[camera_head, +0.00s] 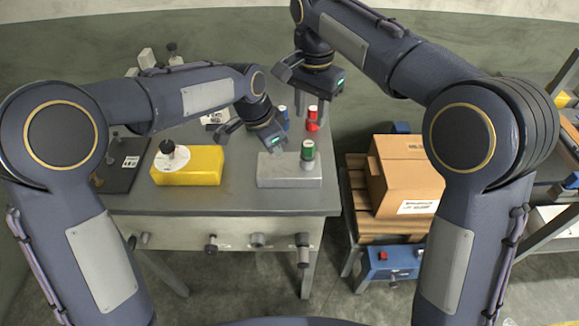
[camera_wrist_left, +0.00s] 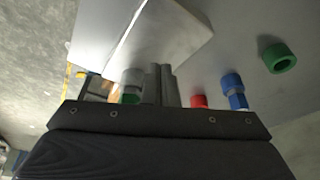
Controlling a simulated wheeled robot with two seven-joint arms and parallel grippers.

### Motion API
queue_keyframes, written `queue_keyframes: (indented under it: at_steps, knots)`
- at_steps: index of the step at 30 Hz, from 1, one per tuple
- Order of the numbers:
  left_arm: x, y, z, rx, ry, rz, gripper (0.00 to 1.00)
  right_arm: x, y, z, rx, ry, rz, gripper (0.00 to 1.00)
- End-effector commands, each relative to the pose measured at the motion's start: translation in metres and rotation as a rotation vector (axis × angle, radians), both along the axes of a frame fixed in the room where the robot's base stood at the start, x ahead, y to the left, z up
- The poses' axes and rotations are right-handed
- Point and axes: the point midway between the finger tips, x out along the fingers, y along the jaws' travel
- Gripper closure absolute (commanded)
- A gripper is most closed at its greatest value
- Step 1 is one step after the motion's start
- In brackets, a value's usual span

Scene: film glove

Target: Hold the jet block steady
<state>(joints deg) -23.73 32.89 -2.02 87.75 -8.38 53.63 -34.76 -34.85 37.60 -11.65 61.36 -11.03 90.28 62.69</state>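The jet block (camera_head: 285,175) is a pale grey block near the table's front edge. A green-topped jet (camera_head: 307,152) stands upright on its right part. My left gripper (camera_head: 274,146) is just above and behind the block's left part. Its two fingers (camera_wrist_left: 160,86) look close together in the left wrist view, with nothing seen between them. The pale block (camera_wrist_left: 165,35) lies beyond them there; contact cannot be told. My right gripper (camera_head: 312,108) points down with its fingers apart, around or in front of a red-capped piece (camera_head: 312,120); whether it touches is unclear.
A blue-capped piece (camera_head: 283,114) stands behind the block. A yellow block (camera_head: 190,168) with a white disc and dark knob is to the left, beside a dark plate (camera_head: 118,172). A cardboard box (camera_head: 405,175) sits on a pallet to the right, beyond a gap.

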Motion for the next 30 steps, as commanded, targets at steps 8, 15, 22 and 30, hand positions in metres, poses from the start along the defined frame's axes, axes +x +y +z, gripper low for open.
queue_keyframes:
  at_steps: [8,15,22,30]
  knots:
    - [0.0,0.0,-0.008,0.0,0.0,0.0,1.0,0.0,0.0,0.0,0.0,0.0,0.0,0.64]
    - [0.0,0.0,-0.016,0.001,0.002,0.0,1.0,0.0,0.0,0.0,0.0,0.0,0.0,0.64]
    - [0.0,0.0,-0.019,0.0,0.0,0.0,1.0,0.0,0.0,0.0,0.0,0.0,0.0,0.64]
    - [0.0,0.0,-0.019,0.0,0.0,0.0,1.0,0.0,0.0,0.0,0.0,0.0,0.0,0.64]
